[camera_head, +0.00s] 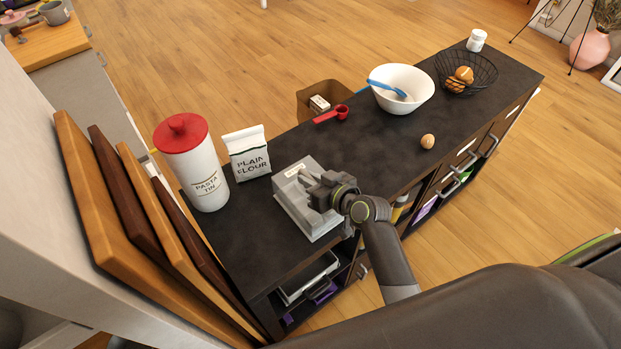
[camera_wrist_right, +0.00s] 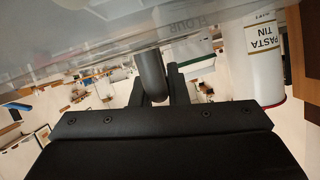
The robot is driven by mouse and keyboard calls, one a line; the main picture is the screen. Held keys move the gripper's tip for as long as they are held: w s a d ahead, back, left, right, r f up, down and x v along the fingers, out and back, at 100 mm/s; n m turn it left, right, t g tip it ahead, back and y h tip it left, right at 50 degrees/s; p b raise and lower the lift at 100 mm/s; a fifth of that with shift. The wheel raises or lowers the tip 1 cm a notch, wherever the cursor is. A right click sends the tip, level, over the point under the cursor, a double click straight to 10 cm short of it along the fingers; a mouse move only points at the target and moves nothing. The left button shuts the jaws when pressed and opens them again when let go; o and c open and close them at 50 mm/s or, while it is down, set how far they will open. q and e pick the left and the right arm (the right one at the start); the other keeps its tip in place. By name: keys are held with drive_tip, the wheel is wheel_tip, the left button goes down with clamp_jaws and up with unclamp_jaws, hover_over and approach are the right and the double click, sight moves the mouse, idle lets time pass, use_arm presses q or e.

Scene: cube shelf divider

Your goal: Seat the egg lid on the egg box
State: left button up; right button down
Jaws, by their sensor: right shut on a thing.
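The pale grey egg box with its lid (camera_head: 294,197) sits near the close end of the dark counter, with a small label on its far edge. My right gripper (camera_head: 314,183) reaches over it from the right and is shut on the lid's handle. In the right wrist view, a grey bar-like handle (camera_wrist_right: 151,75) lies between the fingers, beneath a pale grey surface (camera_wrist_right: 70,35) filling the top of the picture. The gripper hides part of the lid, and I cannot tell whether the lid rests fully on the box. My left gripper is not in view.
A flour bag (camera_head: 248,155) and a pasta tin (camera_head: 198,170) stand just left of the box. A red scoop (camera_head: 334,114), white bowl (camera_head: 402,88), loose egg (camera_head: 427,141) and wire basket (camera_head: 478,72) are farther along the counter. Chopping boards (camera_head: 110,205) lean at left.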

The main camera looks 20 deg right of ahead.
drive_tip(key=shift+f+b, duration=0.6)
drive_tip(key=shift+f, duration=0.15)
drive_tip(key=c, duration=1.7)
unclamp_jaws()
drive_tip(key=shift+c, duration=0.2)
drive_tip(key=o, duration=0.6)
drive_tip(key=shift+c, duration=0.2)
drive_tip(key=shift+p+v, duration=0.95)
drive_tip(key=shift+v, duration=1.7)
drive_tip(key=shift+p+v, duration=0.35)
drive_tip(key=shift+v, duration=1.05)
drive_tip(key=shift+s, duration=0.1)
